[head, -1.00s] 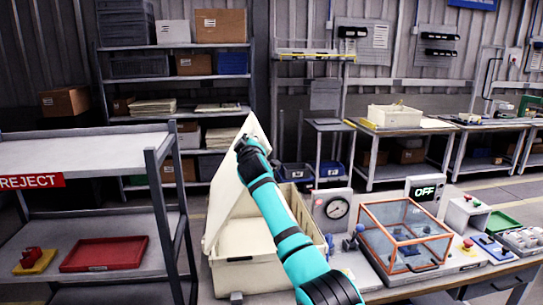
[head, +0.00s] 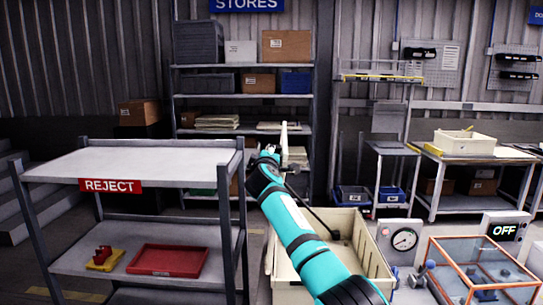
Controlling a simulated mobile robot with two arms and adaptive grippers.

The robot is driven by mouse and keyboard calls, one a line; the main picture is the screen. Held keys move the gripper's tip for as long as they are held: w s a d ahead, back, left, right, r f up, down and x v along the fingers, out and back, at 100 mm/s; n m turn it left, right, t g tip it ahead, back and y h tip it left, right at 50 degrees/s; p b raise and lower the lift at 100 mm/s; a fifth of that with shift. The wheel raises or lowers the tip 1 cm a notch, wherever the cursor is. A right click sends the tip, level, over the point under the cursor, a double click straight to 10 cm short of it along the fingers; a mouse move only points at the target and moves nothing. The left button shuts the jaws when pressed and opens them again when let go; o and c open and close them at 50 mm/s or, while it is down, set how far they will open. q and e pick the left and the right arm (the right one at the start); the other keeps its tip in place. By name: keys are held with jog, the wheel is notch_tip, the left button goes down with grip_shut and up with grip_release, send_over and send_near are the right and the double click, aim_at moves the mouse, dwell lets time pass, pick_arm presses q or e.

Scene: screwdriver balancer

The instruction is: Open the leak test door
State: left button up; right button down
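The clear leak test door with an orange frame (head: 436,262) is at the lower right in the head view, cut off by the lower edge. It looks closed over its box, with blue parts visible inside. My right arm reaches up and left from the bottom middle. Its dark gripper (head: 268,157) is beside a thin, upright pale panel (head: 284,140), well to the left of the door. The fingers are too small and dark to tell whether they grip the panel. My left gripper is not in view.
A cream crate (head: 372,250) stands open behind my arm. A pressure gauge (head: 404,239) and an OFF display (head: 504,231) are near the test box. A REJECT rack (head: 150,163) with a red tray (head: 168,261) stands at left.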

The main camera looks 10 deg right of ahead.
jog(key=c, duration=1.4)
grip_release()
jog(key=shift+f, duration=0.15)
jog(key=shift+o, duration=0.2)
jog(key=shift+d+f, duration=0.1)
jog(key=shift+f, duration=0.35)
jog(key=shift+s+f, duration=0.1)
jog(key=shift+s, duration=0.05)
jog(key=r+v, duration=0.1)
jog(key=v, duration=1)
jog(key=shift+s+r, duration=0.2)
jog(key=shift+s, duration=0.15)
